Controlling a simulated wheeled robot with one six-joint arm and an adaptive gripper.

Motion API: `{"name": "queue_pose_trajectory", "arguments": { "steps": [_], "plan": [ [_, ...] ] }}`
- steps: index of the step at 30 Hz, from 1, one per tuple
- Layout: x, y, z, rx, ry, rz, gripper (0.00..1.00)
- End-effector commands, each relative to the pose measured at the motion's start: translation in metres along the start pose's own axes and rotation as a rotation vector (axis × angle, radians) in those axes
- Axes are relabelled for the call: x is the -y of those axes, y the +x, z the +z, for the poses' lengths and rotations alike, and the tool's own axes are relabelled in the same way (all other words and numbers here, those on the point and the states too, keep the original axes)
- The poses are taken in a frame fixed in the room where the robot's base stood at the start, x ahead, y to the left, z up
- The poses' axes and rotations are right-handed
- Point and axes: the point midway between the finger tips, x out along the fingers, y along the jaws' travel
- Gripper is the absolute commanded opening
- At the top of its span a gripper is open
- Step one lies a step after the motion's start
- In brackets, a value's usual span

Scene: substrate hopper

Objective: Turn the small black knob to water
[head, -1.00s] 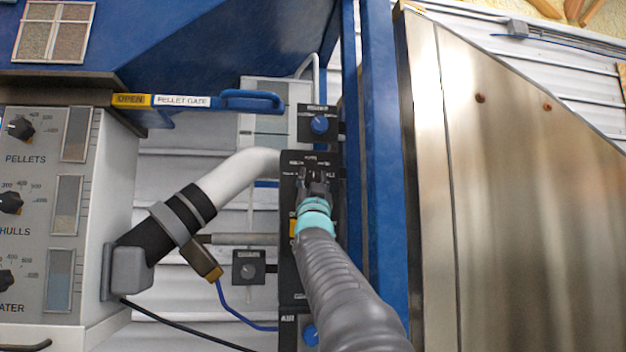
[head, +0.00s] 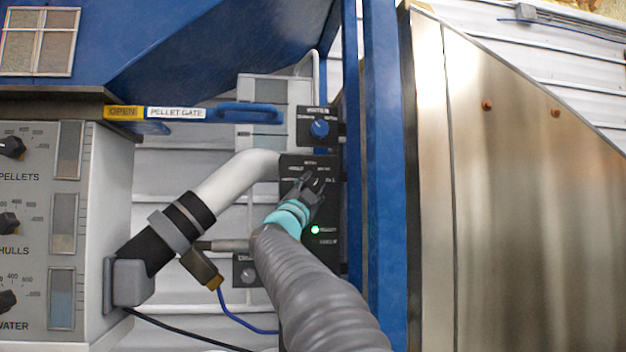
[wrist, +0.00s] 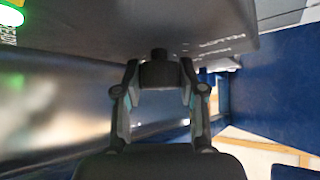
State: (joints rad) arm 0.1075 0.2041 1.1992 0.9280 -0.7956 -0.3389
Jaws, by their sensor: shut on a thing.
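The small black knob (wrist: 158,72) sits between the two fingers of my gripper (wrist: 160,76) in the wrist view, with its stem against the dark panel above. My gripper is shut on it. In the head view my gripper (head: 311,182) is at the upper part of the black control panel (head: 325,262), below small white lettering, and its fingers hide the knob. The lettering is too small and blurred to read, so I cannot tell which setting the knob points to.
A blue knob (head: 320,128) is on a box just above the panel. A green light (head: 315,230) glows on the panel. A white pipe (head: 237,178) runs close on the left, and a blue post (head: 384,180) stands close on the right.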

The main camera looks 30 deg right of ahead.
Motion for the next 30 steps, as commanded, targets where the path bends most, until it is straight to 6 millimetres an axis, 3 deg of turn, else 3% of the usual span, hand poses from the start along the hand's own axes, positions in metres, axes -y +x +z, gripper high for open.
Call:
{"name": "queue_pose_trajectory", "arguments": {
  "steps": [14,15,18,30],
  "plan": [
    [-0.0001,0.0002,-0.0007,-0.002,0.013,0.012,0.05],
    [-0.0001,0.0002,-0.0007,-0.002,0.013,0.012,0.42],
    [-0.0001,0.0002,-0.0007,-0.002,0.013,0.012,0.66],
    [0.0002,-0.0042,-0.0001,0.0,0.012,0.012,0.66]
  ]
}}
